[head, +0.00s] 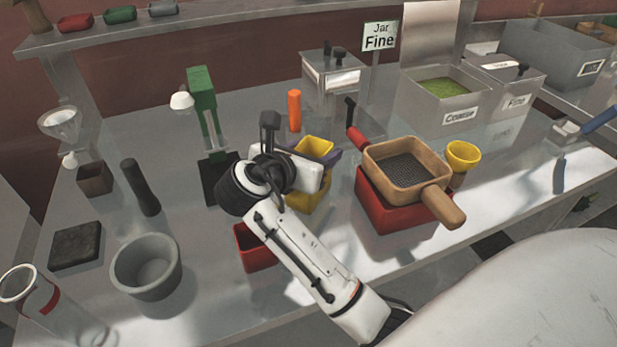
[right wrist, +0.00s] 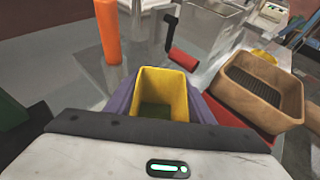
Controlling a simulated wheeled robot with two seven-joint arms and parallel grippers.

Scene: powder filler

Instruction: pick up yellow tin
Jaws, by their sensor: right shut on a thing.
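The yellow tin (head: 315,145) is near the middle of the head view, an open square tin. My right gripper (head: 318,156) is shut on it, with purple fingers on two opposite sides. In the right wrist view the tin (right wrist: 160,80) sits upright between the fingers, and a dark green patch shows inside. The arm hides part of the tin's side in the head view. I cannot tell whether its base touches the table. My left gripper is not in view.
A red tin (head: 256,247) stands close to my right arm. A wooden-framed sieve (head: 443,203) rests on a red box (head: 385,206) to the right. An orange cylinder (head: 294,110) stands behind, and a green-armed stand (head: 203,100) and grey bowl (head: 146,267) are left.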

